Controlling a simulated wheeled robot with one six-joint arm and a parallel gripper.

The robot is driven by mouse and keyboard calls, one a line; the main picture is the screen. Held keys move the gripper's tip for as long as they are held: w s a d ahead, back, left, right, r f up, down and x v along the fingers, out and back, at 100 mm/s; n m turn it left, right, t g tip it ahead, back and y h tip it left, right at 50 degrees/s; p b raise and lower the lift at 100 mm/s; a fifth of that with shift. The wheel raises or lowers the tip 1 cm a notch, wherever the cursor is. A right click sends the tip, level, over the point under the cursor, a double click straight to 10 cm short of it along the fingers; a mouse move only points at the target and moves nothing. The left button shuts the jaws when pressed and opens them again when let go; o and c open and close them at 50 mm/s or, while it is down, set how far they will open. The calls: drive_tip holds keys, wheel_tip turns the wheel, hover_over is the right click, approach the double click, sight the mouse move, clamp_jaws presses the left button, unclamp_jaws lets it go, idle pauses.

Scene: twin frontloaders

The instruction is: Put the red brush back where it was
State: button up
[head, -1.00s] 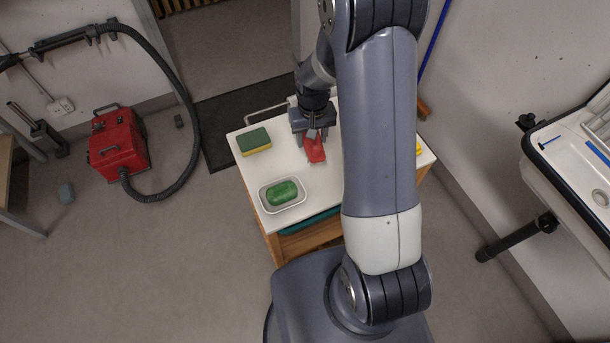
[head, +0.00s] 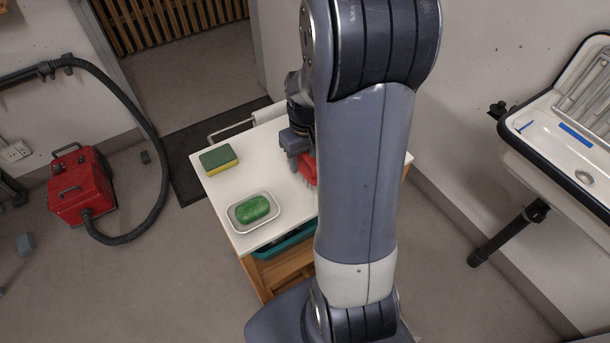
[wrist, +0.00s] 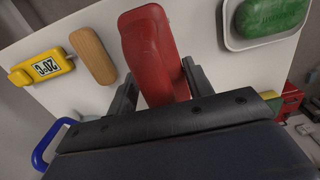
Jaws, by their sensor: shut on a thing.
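The red brush (wrist: 152,50) is between the two fingers of my gripper (wrist: 160,90) in the wrist view, and the gripper is shut on it. In the head view my gripper (head: 296,158) is over the white top of a small cart (head: 265,152), and part of the red brush (head: 308,170) shows beside my arm. My arm hides the rest of the brush and the right part of the cart top. I cannot tell whether the brush touches the top.
A green and yellow sponge (head: 219,159) and a green soap in a white dish (head: 236,222) are on the cart. The wrist view shows a wooden block (wrist: 93,55) and a yellow timer (wrist: 42,68). A sink (head: 570,140) is at right, a red vacuum (head: 80,187) at left.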

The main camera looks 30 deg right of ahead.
sight(305, 172)
drive_tip(key=shift+f, duration=2.7)
drive_tip(key=shift+f+b, duration=0.2)
drive_tip(key=shift+b, duration=0.15)
drive_tip(key=o, duration=1)
drive_tip(key=shift+c, duration=0.2)
drive_tip(key=shift+r, duration=0.1)
wheel_tip(305, 172, up, 12)
drive_tip(key=shift+r+p, duration=0.15)
drive_tip(key=shift+p, duration=0.6)
